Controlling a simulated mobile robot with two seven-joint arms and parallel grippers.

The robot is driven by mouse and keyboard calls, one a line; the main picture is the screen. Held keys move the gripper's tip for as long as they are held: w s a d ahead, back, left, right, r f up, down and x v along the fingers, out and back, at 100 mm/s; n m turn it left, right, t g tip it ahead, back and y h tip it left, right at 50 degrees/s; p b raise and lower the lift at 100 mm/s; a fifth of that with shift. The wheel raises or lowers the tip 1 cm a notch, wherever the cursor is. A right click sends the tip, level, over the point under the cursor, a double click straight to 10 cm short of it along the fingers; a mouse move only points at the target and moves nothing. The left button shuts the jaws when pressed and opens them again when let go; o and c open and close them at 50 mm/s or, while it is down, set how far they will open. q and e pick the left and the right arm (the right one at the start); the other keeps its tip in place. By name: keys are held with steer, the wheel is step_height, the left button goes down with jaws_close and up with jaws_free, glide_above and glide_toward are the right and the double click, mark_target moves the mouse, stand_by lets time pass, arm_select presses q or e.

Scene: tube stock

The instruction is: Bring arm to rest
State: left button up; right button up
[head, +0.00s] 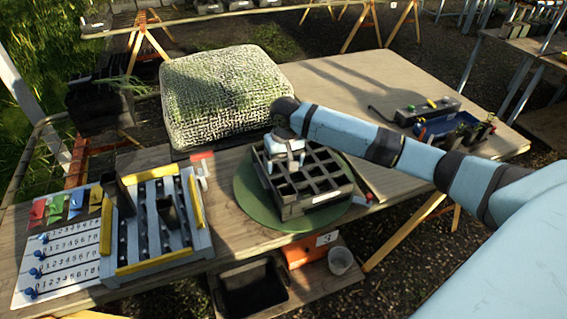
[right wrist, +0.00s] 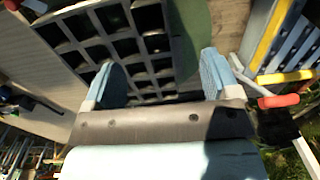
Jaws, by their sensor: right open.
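My right arm (head: 345,130), light blue with dark joint bands, reaches in from the right across the table. Its gripper (head: 286,160) is over the back left part of a black tray of square cells (head: 325,199). In the right wrist view the two blue fingers of this gripper (right wrist: 157,82) stand wide apart with nothing between them, and the tray's cells (right wrist: 104,54) show beyond. I cannot tell how far above the tray the fingertips are. The tray sits on a round green mat (head: 246,199). My left gripper is in neither view.
A grey rack with yellow bars (head: 155,266) and a white numbered board (head: 65,245) lie at the left. A mesh-covered mound (head: 222,90) stands behind the tray. A blue bin of tools (head: 445,128) is at the right. The back right tabletop (head: 345,85) is largely bare.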

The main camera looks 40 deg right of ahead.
steer(key=s+a+f+n+t+y, duration=0.35)
steer(key=s+a+f, duration=0.55)
steer(key=a+f, duration=0.5)
steer(key=s+a+n+t+p, duration=0.1)
steer(key=s+t, duration=0.6)
steer(key=s, duration=1)
steer(key=shift+s+a+f+n+h+p, duration=0.15)
steer(key=shift+a+f+n+h+p, duration=0.3)
steer(key=shift+a, duration=0.5)
